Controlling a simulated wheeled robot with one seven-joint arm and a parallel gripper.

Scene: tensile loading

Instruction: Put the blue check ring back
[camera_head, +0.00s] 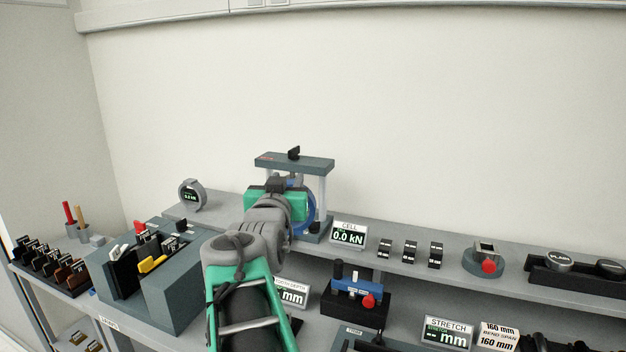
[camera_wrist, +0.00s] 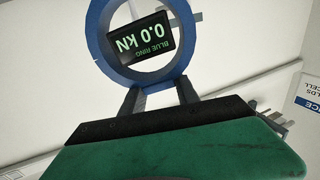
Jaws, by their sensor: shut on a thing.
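The blue check ring (camera_wrist: 96,42) fills the upper part of the wrist view. Its dark display (camera_wrist: 140,40) reads "BLUE RING 0.0 kN" upside down. In the head view, part of the blue ring (camera_head: 312,212) shows to the right of my green and grey wrist, at the loading frame (camera_head: 326,190). My wrist hides the fingertips and the rest of the ring there. Whether the ring touches the frame cannot be told.
A grey ring (camera_head: 191,196) stands on the shelf at left. A "CELL 0.0 kN" display (camera_head: 347,234) stands right of the frame. Several small black blocks (camera_head: 410,251) and a red-button device (camera_head: 486,258) are farther right. A slotted grey holder (camera_head: 183,297) stands at lower left.

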